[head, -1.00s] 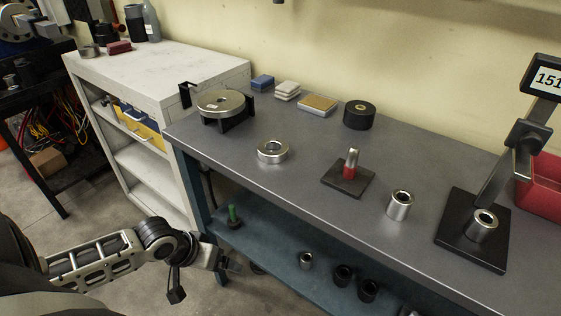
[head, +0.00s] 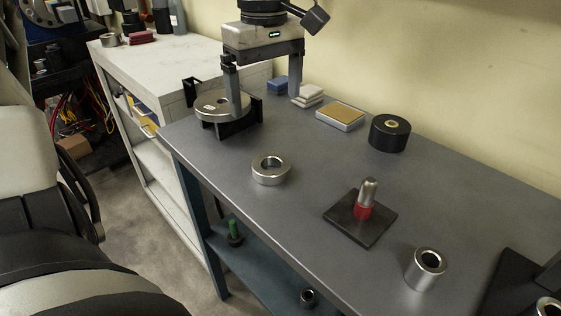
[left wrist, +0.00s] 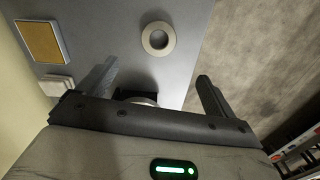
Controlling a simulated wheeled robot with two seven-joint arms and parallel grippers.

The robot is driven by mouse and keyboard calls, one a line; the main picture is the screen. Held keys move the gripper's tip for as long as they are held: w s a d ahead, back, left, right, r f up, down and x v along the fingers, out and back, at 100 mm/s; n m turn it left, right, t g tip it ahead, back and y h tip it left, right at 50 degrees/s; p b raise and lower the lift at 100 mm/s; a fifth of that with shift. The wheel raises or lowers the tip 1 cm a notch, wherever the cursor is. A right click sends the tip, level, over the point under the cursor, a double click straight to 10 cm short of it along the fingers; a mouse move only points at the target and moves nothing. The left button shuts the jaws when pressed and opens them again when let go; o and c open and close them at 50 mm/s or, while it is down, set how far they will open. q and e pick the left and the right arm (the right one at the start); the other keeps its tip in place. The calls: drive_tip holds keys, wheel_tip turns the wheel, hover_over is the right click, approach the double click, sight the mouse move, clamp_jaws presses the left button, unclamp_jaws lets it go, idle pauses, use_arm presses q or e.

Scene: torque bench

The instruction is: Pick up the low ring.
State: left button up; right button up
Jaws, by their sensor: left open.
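The low ring (head: 270,179) is a short, wide silver ring with a round hole, lying flat on the grey bench near its front edge. It also shows at the top middle of the left wrist view (left wrist: 158,54). My left gripper (head: 268,106) points down over the back left of the bench, behind the ring and apart from it. Its fingers are spread with nothing between them; they also show in the left wrist view (left wrist: 158,70). One finger overlaps the silver disc (head: 211,108) on its black cradle, and I cannot tell whether they touch. My right gripper is not in view.
The grey bench (head: 310,205) is clear around the ring. A red and silver peg (head: 365,199) on a dark plate and a taller silver ring (head: 426,270) stand to its right. A black roll (head: 390,133) and a tan-topped block (head: 340,116) stand behind.

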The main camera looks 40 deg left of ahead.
use_arm(q)
drive_tip(key=b, duration=0.1)
hover_over(270, 162)
drive_tip(key=f, duration=0.8)
drive_tip(key=shift+s+f, duration=0.15)
drive_tip(key=shift+s, duration=0.2)
drive_tip(key=shift+w+f, duration=0.2)
drive_tip(key=shift+f, duration=1.25)
drive_tip(key=shift+w+f, duration=0.15)
drive_tip(key=shift+f, duration=1.3)
drive_tip(key=c, duration=1.2)
drive_tip(key=shift+r, duration=0.1)
drive_tip(key=c, duration=0.3)
drive_tip(key=shift+r, duration=0.1)
